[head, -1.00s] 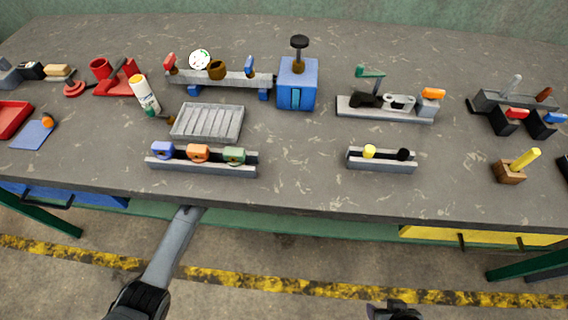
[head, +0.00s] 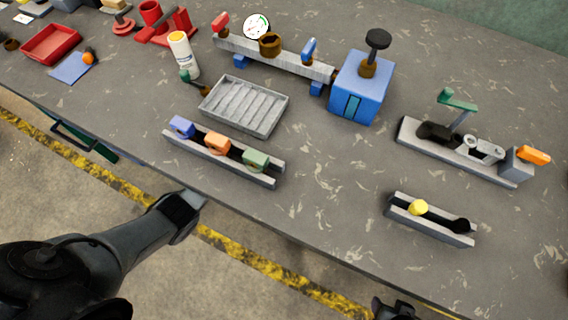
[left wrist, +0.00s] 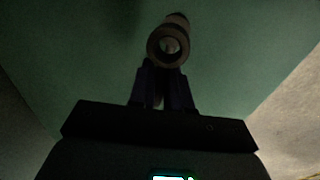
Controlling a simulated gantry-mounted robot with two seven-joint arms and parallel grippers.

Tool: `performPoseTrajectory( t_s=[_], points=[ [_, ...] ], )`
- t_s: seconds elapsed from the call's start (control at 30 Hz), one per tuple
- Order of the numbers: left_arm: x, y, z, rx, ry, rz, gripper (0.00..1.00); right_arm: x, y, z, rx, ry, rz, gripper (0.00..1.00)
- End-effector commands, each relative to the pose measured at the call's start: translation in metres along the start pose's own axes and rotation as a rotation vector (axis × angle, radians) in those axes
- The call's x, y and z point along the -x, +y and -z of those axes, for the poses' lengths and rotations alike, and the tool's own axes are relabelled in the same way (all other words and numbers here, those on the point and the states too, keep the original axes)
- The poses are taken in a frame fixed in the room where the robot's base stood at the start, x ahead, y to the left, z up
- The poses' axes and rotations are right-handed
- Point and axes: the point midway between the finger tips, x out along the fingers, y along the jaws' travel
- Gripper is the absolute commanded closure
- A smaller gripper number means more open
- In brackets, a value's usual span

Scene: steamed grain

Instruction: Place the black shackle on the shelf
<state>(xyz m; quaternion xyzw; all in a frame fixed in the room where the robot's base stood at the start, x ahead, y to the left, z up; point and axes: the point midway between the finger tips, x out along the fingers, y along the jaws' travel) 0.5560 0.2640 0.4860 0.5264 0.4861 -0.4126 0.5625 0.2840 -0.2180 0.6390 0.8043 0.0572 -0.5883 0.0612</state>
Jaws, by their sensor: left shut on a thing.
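My left arm comes in from the left in the head view, and its front end (head: 182,212) is at the bench's front edge. The fingers do not show there. In the dark left wrist view my left gripper (left wrist: 166,70) is shut on a ring-shaped thing (left wrist: 169,42), with the ring's hole facing the camera; its colour is hard to tell. A green surface (left wrist: 230,60) lies behind it. A black rounded piece (head: 461,226) sits in the small grey rail beside a yellow piece (head: 418,207). A dark part of my right arm (head: 394,309) shows at the bottom edge.
A grey rail holds blue (head: 181,126), orange (head: 217,143) and green (head: 256,160) pieces. A ribbed tray (head: 231,84), a blue box (head: 361,88) and a clamp fixture (head: 408,145) stand behind. Bare benchtop (head: 330,170) lies between the rails.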

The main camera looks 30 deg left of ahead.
Motion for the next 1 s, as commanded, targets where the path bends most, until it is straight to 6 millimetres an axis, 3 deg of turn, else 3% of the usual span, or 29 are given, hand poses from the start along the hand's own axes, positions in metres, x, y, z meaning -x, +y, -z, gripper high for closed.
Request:
performPoseTrajectory(
  t_s=[0.33, 0.8, 0.83, 0.97, 1.0],
  points=[
    [-0.037, -0.006, 0.000, 0.002, 0.001, -0.002, 1.00, -0.027, -0.002, -0.008, -0.002, 0.002, 0.002, 0.44],
    [-0.041, -0.007, -0.002, 0.001, -0.002, -0.001, 1.00, -0.026, 0.001, -0.007, 0.006, 0.003, -0.005, 0.44],
    [-0.041, -0.008, -0.001, 0.000, -0.001, 0.000, 0.78, -0.026, 0.001, -0.007, 0.007, 0.003, -0.006, 0.44],
    [-0.041, -0.008, -0.001, 0.001, -0.001, 0.000, 0.58, -0.026, 0.001, -0.007, 0.007, 0.004, -0.006, 0.44],
    [-0.041, -0.008, -0.001, 0.001, -0.001, 0.000, 0.57, -0.026, 0.001, -0.007, 0.007, 0.004, -0.006, 0.44]
  ],
)
